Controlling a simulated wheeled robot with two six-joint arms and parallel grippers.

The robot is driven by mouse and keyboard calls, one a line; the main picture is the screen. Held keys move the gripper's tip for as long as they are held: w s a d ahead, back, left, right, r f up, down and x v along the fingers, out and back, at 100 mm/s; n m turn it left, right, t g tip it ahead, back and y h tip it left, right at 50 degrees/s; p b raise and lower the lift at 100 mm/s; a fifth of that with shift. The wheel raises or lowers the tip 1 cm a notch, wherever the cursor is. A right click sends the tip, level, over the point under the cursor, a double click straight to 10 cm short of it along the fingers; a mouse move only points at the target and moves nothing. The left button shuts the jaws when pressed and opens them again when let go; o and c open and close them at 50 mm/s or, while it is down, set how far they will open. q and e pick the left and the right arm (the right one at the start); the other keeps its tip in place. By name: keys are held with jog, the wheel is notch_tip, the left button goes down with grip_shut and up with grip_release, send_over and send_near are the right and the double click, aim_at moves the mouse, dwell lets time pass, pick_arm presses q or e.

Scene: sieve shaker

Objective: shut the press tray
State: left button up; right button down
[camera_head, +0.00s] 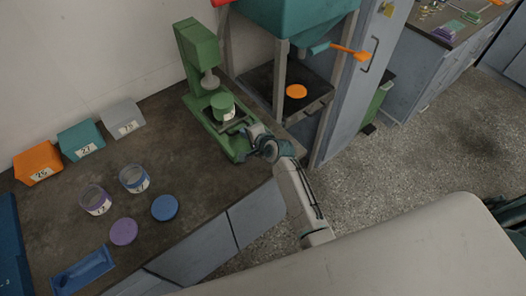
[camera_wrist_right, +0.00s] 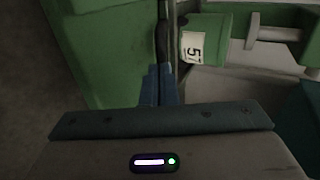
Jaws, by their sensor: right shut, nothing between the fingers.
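The green press (camera_head: 201,50) stands at the back of the workbench, with a grey ram above its base. A green container (camera_head: 222,105) sits under the ram on the press tray (camera_head: 236,124), which looks drawn out toward the front. In the right wrist view the container (camera_wrist_right: 205,40) carries the label 57. My right gripper (camera_head: 245,154) is at the front end of the press base, beside the tray. In its wrist view the gripper (camera_wrist_right: 160,85) is shut and empty, its fingers close to a green press wall (camera_wrist_right: 100,50). Contact cannot be told. My left gripper is out of view.
Orange, teal and grey bins (camera_head: 80,140) line the wall. Two labelled jars (camera_head: 134,180), purple and blue lids (camera_head: 165,208) and a blue tray (camera_head: 83,270) lie on the bench's left. A teal-topped machine (camera_head: 300,18) stands right of the press.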

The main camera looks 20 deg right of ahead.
aim_at(229, 118)
jog(key=w, duration=0.2)
jog(key=w+a, duration=0.1)
jog(key=w, duration=0.1)
jog(key=w+a+b, duration=0.1)
jog(key=w, duration=0.1)
jog(key=shift+w+a, duration=0.25)
jog(key=shift+w, duration=0.15)
jog(key=shift+r, duration=0.1)
